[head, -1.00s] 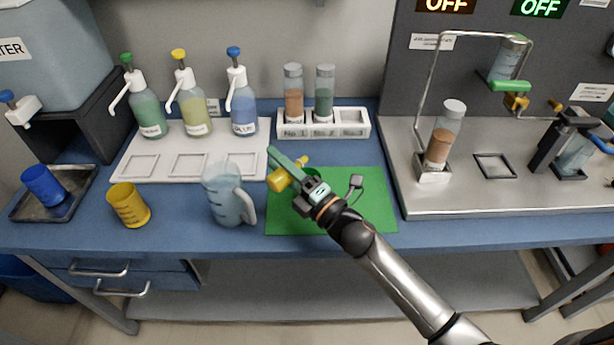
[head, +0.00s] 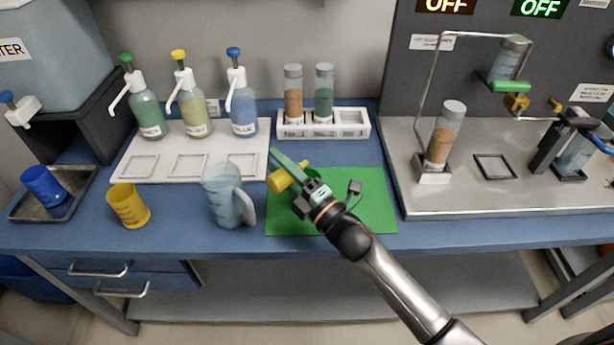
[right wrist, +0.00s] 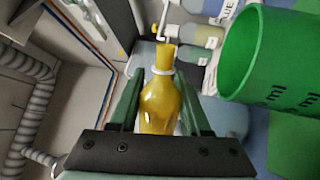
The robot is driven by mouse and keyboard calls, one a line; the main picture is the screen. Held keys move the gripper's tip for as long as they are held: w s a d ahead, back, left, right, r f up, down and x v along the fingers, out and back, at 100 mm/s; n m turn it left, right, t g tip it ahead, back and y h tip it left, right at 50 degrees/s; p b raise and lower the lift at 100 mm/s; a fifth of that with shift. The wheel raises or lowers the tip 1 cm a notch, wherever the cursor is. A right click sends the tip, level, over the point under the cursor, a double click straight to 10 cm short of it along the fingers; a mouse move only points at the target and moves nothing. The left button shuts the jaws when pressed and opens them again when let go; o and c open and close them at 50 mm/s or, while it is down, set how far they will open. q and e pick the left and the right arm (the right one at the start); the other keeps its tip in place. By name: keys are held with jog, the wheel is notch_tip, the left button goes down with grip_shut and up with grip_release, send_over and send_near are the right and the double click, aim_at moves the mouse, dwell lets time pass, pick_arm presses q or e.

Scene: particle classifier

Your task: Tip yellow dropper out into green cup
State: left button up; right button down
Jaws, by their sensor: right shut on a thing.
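My right gripper (head: 288,174) is shut on the yellow dropper (head: 278,181), above the left part of the green mat. The dropper lies tilted over on its side, its wide end to the left and its narrow end up to the right. In the right wrist view the dropper (right wrist: 160,105) sits between the two fingers (right wrist: 160,92). The green cup (right wrist: 262,62) is close beside it on the right, apart from it, with its open rim facing left. In the head view the cup is mostly hidden behind my gripper. My left gripper is out of view.
A clear pitcher (head: 226,195) stands just left of my gripper. A yellow cup (head: 128,206) and a blue cup (head: 42,186) are farther left. Pump bottles on a white tray (head: 150,168) and a vial rack (head: 322,131) stand behind. The green mat (head: 370,205) is clear on its right.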

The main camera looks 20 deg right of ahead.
jog(key=shift+w+d+r+m+h+p, duration=0.15)
jog(key=shift+r+m+h+p, duration=0.2)
jog(key=shift+m+p, duration=0.45)
jog(key=shift+d+r+m+h+p, duration=0.1)
jog(key=shift+r+m+h+p, duration=0.25)
jog(key=shift+m, duration=0.85)
dwell(0.8)
jog(key=shift+w+d+r+m+t+h+p, duration=0.15)
jog(key=shift+d+r+m+h+p, duration=0.1)
jog(key=shift+m+p, duration=0.5)
jog(key=shift+d+r+m+t+h+p, duration=0.2)
jog(key=shift+m+p, duration=0.3)
jog(key=shift+m, duration=0.45)
dwell(3.5)
